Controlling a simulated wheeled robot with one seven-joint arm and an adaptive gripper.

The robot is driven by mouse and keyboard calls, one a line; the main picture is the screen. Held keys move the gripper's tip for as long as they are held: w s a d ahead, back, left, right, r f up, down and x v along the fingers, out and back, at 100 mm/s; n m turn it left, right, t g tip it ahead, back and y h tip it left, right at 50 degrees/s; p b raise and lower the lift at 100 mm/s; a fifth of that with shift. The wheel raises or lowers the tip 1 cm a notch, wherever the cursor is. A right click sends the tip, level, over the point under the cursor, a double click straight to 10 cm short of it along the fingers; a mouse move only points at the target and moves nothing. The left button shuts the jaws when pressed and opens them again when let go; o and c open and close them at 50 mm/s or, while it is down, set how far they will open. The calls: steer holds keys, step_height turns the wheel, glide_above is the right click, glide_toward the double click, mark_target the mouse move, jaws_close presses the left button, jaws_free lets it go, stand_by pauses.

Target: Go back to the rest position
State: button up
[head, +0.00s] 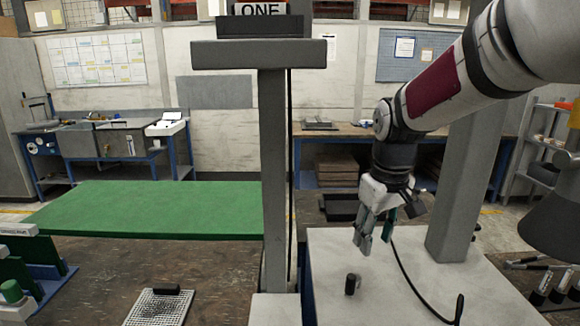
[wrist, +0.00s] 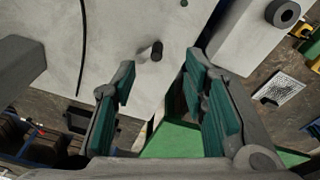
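My gripper (head: 376,232) hangs from my arm above the white tabletop (head: 330,245) at the right in the head view. In the wrist view my gripper (wrist: 160,95) has its two green-padded fingers spread wide apart with nothing between them. A small dark cylinder (head: 352,284) stands on the white tabletop, below and a little left of the gripper. It also shows in the wrist view (wrist: 156,50), beyond the fingertips and apart from them.
A grey post (head: 272,180) stands left of the gripper, and another grey column (head: 468,180) stands to its right. A black cable (head: 405,270) curves over the tabletop. A green board (head: 150,208) and a perforated tray (head: 160,307) lie to the left.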

steer(key=s+d+r+m+t, duration=0.1)
steer(key=s+r+m+t, duration=0.1)
steer(key=s, duration=0.9)
steer(key=s+r+m+t, duration=0.2)
steer(key=s+r, duration=0.2)
steer(key=s, duration=0.8)
steer(key=shift+d, duration=0.35)
steer(key=shift+o, duration=0.2)
steer(key=shift+s+r, duration=0.1)
steer(key=shift+r, duration=0.05)
